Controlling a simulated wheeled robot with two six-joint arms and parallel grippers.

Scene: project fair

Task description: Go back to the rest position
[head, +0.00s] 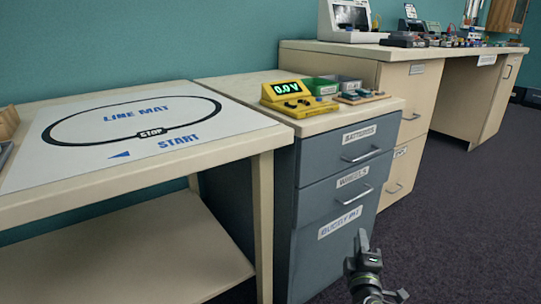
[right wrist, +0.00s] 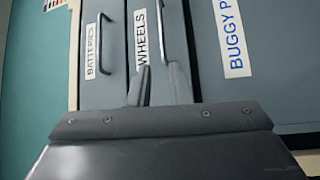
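My right gripper (head: 362,240) shows at the bottom of the head view, in front of the lowest drawer of a grey drawer unit (head: 301,240). In the right wrist view its two fingers (right wrist: 160,80) stand a little apart with nothing between them. They point at the drawer fronts labelled BATTERIES (right wrist: 103,75), WHEELS (right wrist: 157,30) and BUGGY (right wrist: 268,75); I cannot tell whether they touch. The drawers look shut. My left gripper is in neither view.
A table with a line mat (head: 75,150) stands at the left, with a lower shelf (head: 130,255). A cream desk (head: 400,52) stands behind. Dark carpet (head: 465,225) at right is clear.

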